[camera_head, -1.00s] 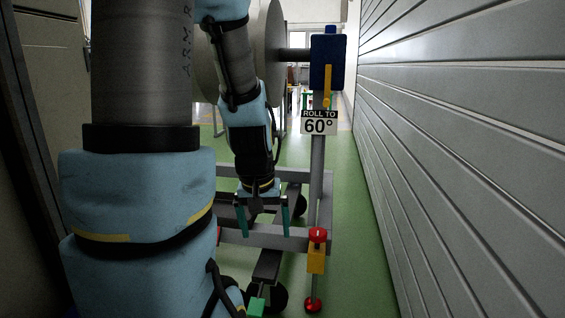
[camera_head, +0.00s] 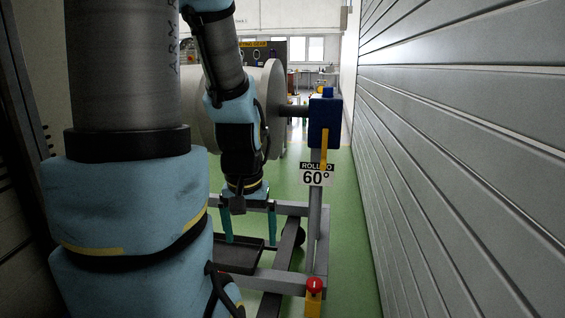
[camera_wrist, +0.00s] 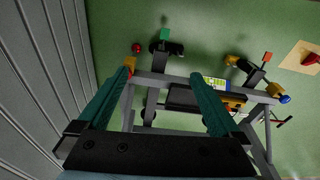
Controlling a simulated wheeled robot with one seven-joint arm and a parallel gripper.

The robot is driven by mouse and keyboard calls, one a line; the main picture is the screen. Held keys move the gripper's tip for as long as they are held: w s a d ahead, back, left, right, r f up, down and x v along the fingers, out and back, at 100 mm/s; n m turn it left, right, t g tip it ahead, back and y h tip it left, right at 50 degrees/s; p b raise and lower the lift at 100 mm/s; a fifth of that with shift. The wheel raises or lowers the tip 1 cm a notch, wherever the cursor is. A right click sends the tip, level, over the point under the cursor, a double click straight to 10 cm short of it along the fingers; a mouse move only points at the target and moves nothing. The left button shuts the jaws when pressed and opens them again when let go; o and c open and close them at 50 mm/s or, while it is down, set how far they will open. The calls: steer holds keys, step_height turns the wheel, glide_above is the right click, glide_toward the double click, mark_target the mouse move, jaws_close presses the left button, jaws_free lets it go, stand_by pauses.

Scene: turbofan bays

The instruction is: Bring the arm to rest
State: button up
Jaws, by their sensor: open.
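My arm comes down the left half of the head view in blue padded covers, bent at the elbow. My gripper (camera_head: 249,232) hangs from it, pointing down, with its two teal fingers apart and nothing between them. In the head view it overlaps the grey wheeled stand (camera_head: 318,225); I cannot tell the exact gap. In the wrist view the open fingers (camera_wrist: 161,85) frame part of the stand's frame and the green floor, with no object held.
A ribbed grey wall (camera_head: 460,150) runs close along the right. Green floor (camera_head: 350,230) lies clear between stand and wall.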

step_height(320, 180, up, 16)
steer(key=p, duration=1.3)
steer(key=shift+f, duration=0.2)
steer(key=shift+c, duration=0.2)
